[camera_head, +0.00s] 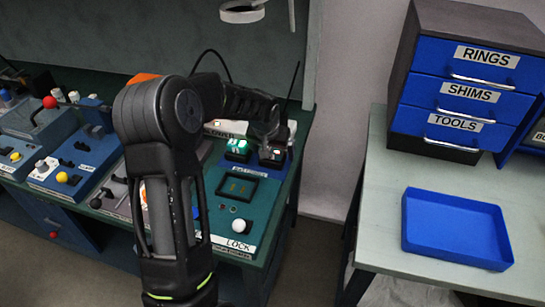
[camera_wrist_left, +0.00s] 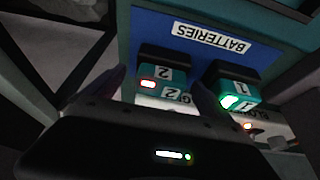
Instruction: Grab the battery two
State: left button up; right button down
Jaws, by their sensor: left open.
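Battery two (camera_wrist_left: 163,66) is a black and teal block with a white "2" label and a red light. It sits in its slot in front of the blue BATTERIES panel (camera_wrist_left: 205,35) in the left wrist view. My left gripper (camera_wrist_left: 158,78) is open, with a dark finger on each side of battery two; I cannot tell whether they touch it. In the head view my left gripper (camera_head: 273,143) is over the right end of the bench, partly covering battery two. Battery one (camera_wrist_left: 234,82), with a green light, stands beside it; it also shows in the head view (camera_head: 237,147).
The green bench carries a LOCK panel with a white knob (camera_head: 238,226) and, at left, blue control boxes (camera_head: 77,152). A separate table at right holds an empty blue tray (camera_head: 455,232) and a drawer cabinet (camera_head: 465,85). A gap separates bench and table.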

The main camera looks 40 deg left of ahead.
pick_arm(q)
jog(key=shift+c, duration=0.5)
jog(key=c, duration=1.8)
jog(key=shift+o, duration=0.2)
jog(key=shift+r, duration=0.15)
notch_tip(320, 180, up, 10)
jog(key=shift+f+b, duration=0.1)
jog(key=shift+b, duration=0.4)
